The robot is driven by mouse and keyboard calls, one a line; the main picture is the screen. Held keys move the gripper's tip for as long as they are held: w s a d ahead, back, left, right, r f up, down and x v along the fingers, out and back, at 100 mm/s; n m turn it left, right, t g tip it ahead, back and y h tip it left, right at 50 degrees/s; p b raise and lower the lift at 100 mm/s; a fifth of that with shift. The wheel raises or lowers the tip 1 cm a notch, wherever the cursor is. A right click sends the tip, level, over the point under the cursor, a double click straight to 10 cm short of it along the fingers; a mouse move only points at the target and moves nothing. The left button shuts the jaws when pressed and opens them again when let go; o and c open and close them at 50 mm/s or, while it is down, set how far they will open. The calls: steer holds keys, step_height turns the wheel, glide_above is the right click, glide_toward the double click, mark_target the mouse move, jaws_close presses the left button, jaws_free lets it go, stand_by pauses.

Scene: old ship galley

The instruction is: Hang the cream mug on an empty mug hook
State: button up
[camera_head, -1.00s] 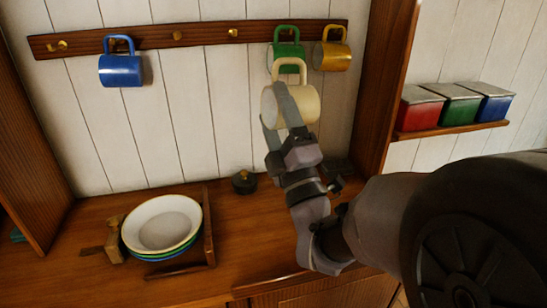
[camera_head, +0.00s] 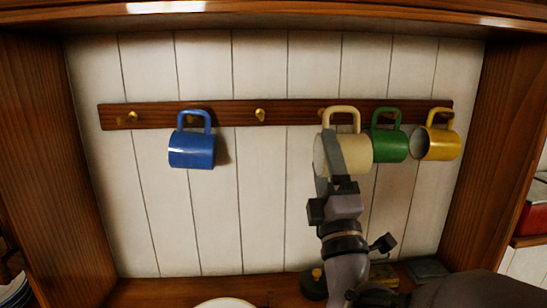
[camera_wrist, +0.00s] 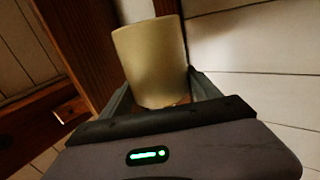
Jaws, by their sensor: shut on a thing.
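The cream mug (camera_head: 352,154) is held up in front of the hook board (camera_head: 228,113), its handle on top. My gripper (camera_head: 331,156) is shut on its body. In the wrist view the cream mug (camera_wrist: 152,62) sits between both fingers of my gripper (camera_wrist: 160,94). In the head view its handle overlaps the board and partly covers a brass hook (camera_head: 322,112); I cannot tell whether they touch. Empty brass hooks show at the far left (camera_head: 132,116) and the middle (camera_head: 260,114).
A blue mug (camera_head: 192,150) hangs on the left. A green mug (camera_head: 391,146) and a yellow mug (camera_head: 441,144) hang close to the right of the cream mug. Wooden side panels (camera_head: 507,130) bound the niche. A dark round object (camera_head: 313,284) stands on the counter below.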

steer(key=w+f+p, duration=0.1)
steer(key=w+p, duration=0.1)
steer(key=w, duration=0.7)
stand_by(0.4)
steer(key=shift+f, duration=0.15)
stand_by(0.5)
steer(key=o, duration=1.7)
steer(key=shift+o, duration=0.2)
